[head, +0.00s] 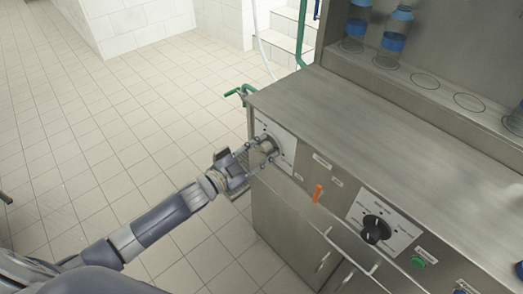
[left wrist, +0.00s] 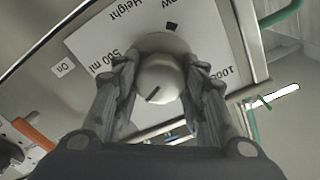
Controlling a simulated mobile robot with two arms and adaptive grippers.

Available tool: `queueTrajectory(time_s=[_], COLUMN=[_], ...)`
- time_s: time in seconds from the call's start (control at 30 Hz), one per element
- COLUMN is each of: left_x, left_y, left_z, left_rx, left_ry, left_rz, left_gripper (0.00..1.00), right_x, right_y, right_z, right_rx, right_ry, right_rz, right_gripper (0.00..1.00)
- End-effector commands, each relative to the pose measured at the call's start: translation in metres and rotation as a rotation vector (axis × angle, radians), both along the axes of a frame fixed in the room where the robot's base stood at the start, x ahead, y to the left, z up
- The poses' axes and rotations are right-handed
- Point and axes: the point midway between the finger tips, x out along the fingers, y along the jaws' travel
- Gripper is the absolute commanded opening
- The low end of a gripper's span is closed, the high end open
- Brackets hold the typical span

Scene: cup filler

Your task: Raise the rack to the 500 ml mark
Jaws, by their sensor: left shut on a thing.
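The rack height knob (head: 268,146) is a round metal knob on a white dial plate (head: 286,157) at the left end of the steel machine's front. My left gripper (head: 262,152) is shut on it, with a finger on each side. In the left wrist view the knob (left wrist: 160,77) sits between both fingers and has a short dark mark, slanted, on its face. The white plate (left wrist: 120,45) shows upside-down text: "Height", "500 ml" at left and a partly hidden "1000" at right. The rack itself cannot be made out. My right gripper is not in view.
A black knob (head: 376,229) on a second white dial, an orange switch (head: 318,193) and a green button (head: 417,262) lie to the right on the front. Blue-topped bottles (head: 392,38) stand on the back shelf. Green valve handles (head: 240,91) are beside the machine. The steel top is clear.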

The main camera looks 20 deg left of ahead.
Motion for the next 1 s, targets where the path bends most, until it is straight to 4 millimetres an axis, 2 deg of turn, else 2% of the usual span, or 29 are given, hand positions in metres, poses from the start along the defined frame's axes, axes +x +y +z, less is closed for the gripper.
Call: queueTrajectory(time_s=[0.6, 1.0], left_x=[0.000, 0.000], left_y=[0.000, 0.000], left_z=[-0.003, -0.002], left_rx=[0.483, 0.655], left_ry=[-0.274, -0.373], left_rz=[0.001, 0.001], left_gripper=[0.15, 0.15], right_x=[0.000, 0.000], right_y=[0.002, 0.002], right_z=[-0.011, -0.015], right_rx=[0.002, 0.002], right_ry=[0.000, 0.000], right_rz=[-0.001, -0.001], right_gripper=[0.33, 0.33])
